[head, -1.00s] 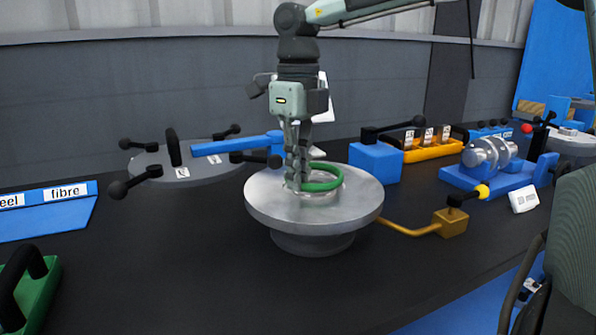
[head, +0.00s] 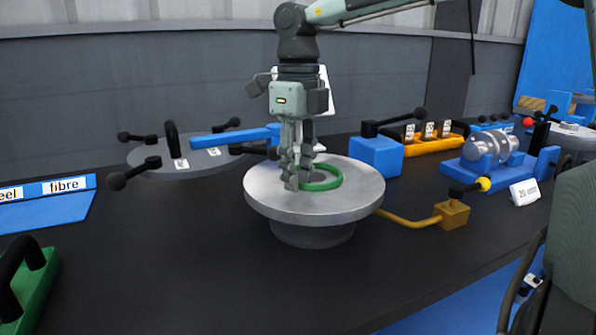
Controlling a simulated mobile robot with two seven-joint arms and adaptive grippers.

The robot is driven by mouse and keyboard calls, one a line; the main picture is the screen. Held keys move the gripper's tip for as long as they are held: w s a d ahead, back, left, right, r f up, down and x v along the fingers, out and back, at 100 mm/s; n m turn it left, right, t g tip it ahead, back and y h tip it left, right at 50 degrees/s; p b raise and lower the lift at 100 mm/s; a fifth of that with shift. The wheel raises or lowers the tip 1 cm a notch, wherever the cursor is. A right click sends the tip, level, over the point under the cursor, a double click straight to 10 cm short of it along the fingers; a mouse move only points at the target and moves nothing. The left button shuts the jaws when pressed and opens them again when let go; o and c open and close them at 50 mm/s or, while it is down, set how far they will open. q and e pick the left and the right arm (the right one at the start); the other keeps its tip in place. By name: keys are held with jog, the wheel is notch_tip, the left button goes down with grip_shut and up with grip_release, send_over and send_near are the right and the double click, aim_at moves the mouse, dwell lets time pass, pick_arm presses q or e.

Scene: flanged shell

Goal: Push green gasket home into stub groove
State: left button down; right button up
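The green gasket (head: 325,184) is a ring lying at the middle of the round grey flange (head: 352,198), around the stub. My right gripper (head: 298,180) points straight down from above, with its fingertips at the left part of the ring. The fingers hide that part of the gasket and much of the stub. I cannot tell whether the fingers are shut, grip the ring or only touch it, nor whether the ring is fully in its groove. My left gripper is not in view.
A grey cover with black knobs (head: 150,160) and a blue arm (head: 235,138) is behind left. A blue block (head: 376,158), an orange tray (head: 435,148) and a brass block with handle (head: 452,214) are at right.

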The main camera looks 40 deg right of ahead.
notch_tip(320, 180, up, 12)
dwell(0.6)
dwell(0.5)
